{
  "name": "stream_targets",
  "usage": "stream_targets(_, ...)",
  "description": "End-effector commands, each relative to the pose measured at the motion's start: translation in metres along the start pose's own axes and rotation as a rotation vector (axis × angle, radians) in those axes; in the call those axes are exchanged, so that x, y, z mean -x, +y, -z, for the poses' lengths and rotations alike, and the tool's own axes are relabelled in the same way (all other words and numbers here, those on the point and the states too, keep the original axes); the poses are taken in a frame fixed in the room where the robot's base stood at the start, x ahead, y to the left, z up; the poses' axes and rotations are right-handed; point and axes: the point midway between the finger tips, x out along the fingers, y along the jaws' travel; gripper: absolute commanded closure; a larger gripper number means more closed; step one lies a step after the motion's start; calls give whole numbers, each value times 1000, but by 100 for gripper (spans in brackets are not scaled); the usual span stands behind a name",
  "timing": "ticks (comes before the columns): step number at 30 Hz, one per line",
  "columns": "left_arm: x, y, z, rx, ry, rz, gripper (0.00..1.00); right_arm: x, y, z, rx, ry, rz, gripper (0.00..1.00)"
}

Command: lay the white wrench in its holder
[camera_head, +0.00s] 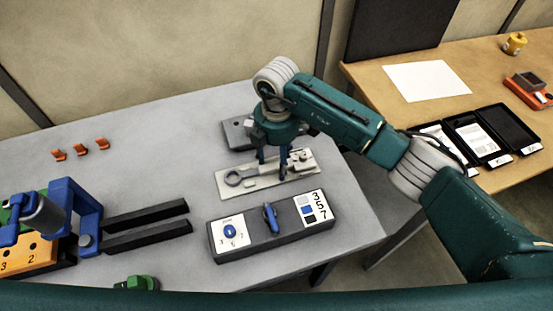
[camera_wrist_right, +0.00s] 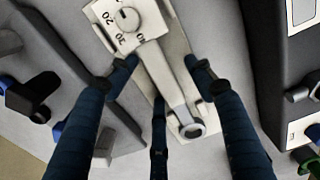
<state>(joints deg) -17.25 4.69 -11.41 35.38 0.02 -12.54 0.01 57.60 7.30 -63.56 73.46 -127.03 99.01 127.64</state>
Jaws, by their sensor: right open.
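A pale board (camera_head: 218,187), which looks like the holder, lies on the grey table. A grey ring-ended wrench shape (camera_head: 234,178) shows on it at its left; I cannot tell whether it is the wrench or a recess. My right gripper (camera_head: 273,164) is open, pointing down over the board's middle. In the right wrist view a whitish bar (camera_wrist_right: 167,75) with a round end runs between the spread fingers (camera_wrist_right: 161,72), with a gap on both sides. A white block (camera_wrist_right: 130,18) with a dial and numbers is at its upper end. My left gripper is not in view.
A dark box (camera_head: 255,245) with a blue knob stands in front of the board. Black bars (camera_head: 140,217), a blue clamp (camera_head: 90,205) and orange pieces (camera_head: 80,149) are at left. A wooden table (camera_head: 480,75) is at right.

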Motion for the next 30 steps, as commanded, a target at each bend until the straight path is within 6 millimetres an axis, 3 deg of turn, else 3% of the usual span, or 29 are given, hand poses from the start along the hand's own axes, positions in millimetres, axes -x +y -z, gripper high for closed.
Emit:
stream_targets(16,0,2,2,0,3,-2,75,102,1,0,1,0,-6,46)
stream_targets(21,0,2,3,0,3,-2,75,116,1,1,2,1,-5,46)
stream_targets(30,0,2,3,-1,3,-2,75,118,1,1,1,1,-4,46)
